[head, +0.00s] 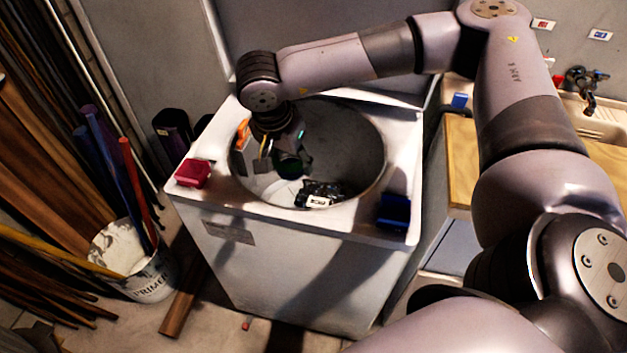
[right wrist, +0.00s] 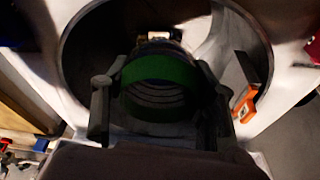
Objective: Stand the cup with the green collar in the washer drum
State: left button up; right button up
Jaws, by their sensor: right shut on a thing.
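The white top-loading washer (head: 290,275) stands in the middle of the head view with its round drum (head: 350,140) open. My right gripper (head: 285,148) reaches down into the left part of the drum opening. It is shut on the cup with the green collar (head: 290,164), which is dark and partly hidden by the gripper. In the right wrist view the green collar (right wrist: 160,71) shows between the two fingers, with ridged dark rings below it. I cannot tell whether the cup touches the drum floor. My left gripper is not in view.
A black item with a white label (head: 319,201) lies on the drum floor. An orange item (head: 243,132) is at the drum's left rim. A red block (head: 193,173) and a blue block (head: 393,212) sit on the washer top. A primer bucket (head: 151,279) stands left.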

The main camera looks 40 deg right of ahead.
jog(key=w+d+f+m+g+b, duration=0.35)
jog(key=d+f+m, duration=0.35)
jog(key=f+m, duration=0.5)
jog(key=shift+n+t, duration=0.25)
jog(key=shift+n, duration=0.15)
jog(key=shift+w+f+b, duration=0.15)
jog(key=shift+f+b, duration=0.25)
jog(key=shift+f, duration=4.9)
jog(key=shift+w+f+b, duration=0.15)
jog(key=shift+f+b, duration=0.2)
jog(key=shift+f, duration=4.9)
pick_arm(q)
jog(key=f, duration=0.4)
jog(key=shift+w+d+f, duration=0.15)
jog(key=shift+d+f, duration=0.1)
pick_arm(e)
jog(key=shift+f+b, duration=0.5)
jog(key=shift+f, duration=0.1)
jog(key=o, duration=0.7)
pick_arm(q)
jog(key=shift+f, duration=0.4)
pick_arm(e)
jog(key=shift+o, duration=0.2)
